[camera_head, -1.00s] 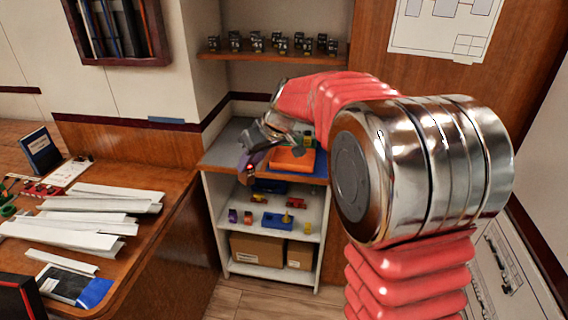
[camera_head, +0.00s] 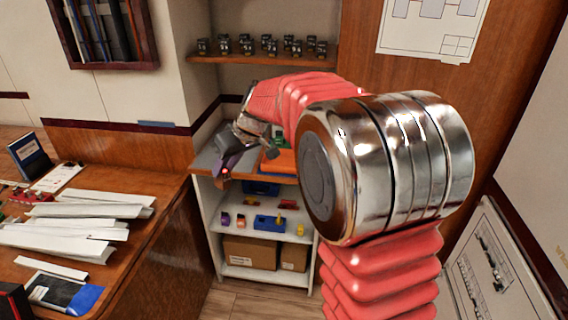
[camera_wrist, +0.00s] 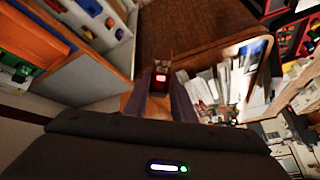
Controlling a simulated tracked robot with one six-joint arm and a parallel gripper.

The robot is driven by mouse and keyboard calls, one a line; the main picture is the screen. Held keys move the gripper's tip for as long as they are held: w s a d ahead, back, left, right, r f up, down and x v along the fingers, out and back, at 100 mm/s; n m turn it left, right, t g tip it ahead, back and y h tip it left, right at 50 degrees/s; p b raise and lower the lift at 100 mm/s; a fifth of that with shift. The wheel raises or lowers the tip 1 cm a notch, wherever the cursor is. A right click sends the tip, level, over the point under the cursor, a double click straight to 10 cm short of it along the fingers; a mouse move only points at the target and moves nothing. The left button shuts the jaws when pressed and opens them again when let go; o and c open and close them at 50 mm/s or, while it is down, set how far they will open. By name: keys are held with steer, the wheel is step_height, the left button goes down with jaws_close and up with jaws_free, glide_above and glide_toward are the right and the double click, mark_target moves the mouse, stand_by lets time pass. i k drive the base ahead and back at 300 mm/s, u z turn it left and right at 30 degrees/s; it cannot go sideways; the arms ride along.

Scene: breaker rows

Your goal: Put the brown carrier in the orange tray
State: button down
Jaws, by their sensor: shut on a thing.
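My gripper (camera_head: 222,172) is at the left end of the counter in the head view, to the left of the orange tray. In the wrist view my gripper (camera_wrist: 160,100) is shut on a small dark brown piece with a bright red face, which looks like the brown carrier (camera_wrist: 160,88). The carrier is mostly hidden by the fingers. The orange tray (camera_head: 284,168) lies on the counter, partly hidden behind my arm. It also shows at the top left of the wrist view (camera_wrist: 32,38), apart from the carrier.
A wooden desk at left carries white strips (camera_head: 75,225). A shelf above (camera_head: 262,60) holds several small dark devices.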

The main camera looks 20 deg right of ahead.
mark_target(284, 162)
steer(key=i, duration=0.95)
